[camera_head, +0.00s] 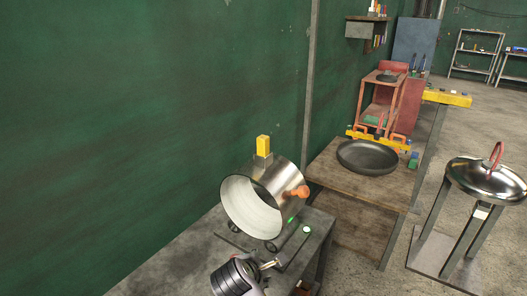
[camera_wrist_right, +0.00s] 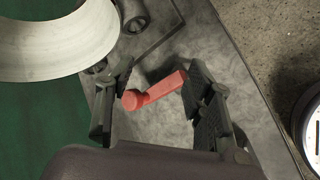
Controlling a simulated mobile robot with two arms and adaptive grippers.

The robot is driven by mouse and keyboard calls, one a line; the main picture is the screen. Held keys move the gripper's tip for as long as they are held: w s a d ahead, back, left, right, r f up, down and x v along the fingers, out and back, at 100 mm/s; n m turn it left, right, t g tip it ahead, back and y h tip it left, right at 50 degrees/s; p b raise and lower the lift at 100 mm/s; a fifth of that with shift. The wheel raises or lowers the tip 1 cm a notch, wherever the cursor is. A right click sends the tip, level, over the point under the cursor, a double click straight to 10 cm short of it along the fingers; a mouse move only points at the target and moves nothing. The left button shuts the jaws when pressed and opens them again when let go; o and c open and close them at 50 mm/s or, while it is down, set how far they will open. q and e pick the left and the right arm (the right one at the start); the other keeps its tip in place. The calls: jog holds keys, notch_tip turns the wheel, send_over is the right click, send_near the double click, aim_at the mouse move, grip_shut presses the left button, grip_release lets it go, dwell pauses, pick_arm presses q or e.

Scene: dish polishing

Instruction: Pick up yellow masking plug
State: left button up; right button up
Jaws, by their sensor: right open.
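A yellow block (camera_head: 263,143), the only yellow plug-like piece near me, stands upright on a small grey block on top of the metal drum (camera_head: 233,205). An orange knob-shaped piece (camera_head: 298,192) sits on the drum's right side. My right gripper (camera_head: 272,264) is low in front of the drum, well below the yellow block. In the right wrist view its fingers (camera_wrist_right: 160,103) are spread, with a red-orange piece (camera_wrist_right: 152,92) visible between them; contact cannot be told. The yellow block does not show there. My left gripper is out of view.
The drum rests on rollers on a grey bench (camera_head: 200,250). To the right are a wooden table (camera_head: 335,178) with a dark pan (camera_head: 367,157), and a stand with a shiny metal dish (camera_head: 480,180). The green wall (camera_head: 150,110) is close behind the bench.

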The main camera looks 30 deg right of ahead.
jog(key=w+r+n+h, duration=0.5)
jog(key=w+r+n, duration=0.2)
jog(key=w+r, duration=0.7)
jog(key=n+h, duration=0.3)
send_near(260, 142)
jog(key=p+x, duration=0.3)
jog(key=x, duration=0.2)
jog(key=shift+d+f, duration=0.15)
jog(key=shift+w+d+f+p, duration=0.15)
jog(key=shift+w+d+p, duration=0.15)
jog(key=shift+d, duration=0.5)
jog(key=p+x, duration=0.1)
jog(key=x, duration=0.1)
jog(key=p+x, duration=0.1)
jog(key=x, duration=0.1)
jog(key=shift+w+d, duration=0.1)
jog(key=shift+d, duration=0.25)
jog(key=shift+a, duration=0.15)
jog(key=shift+c, duration=0.6)
grip_shut()
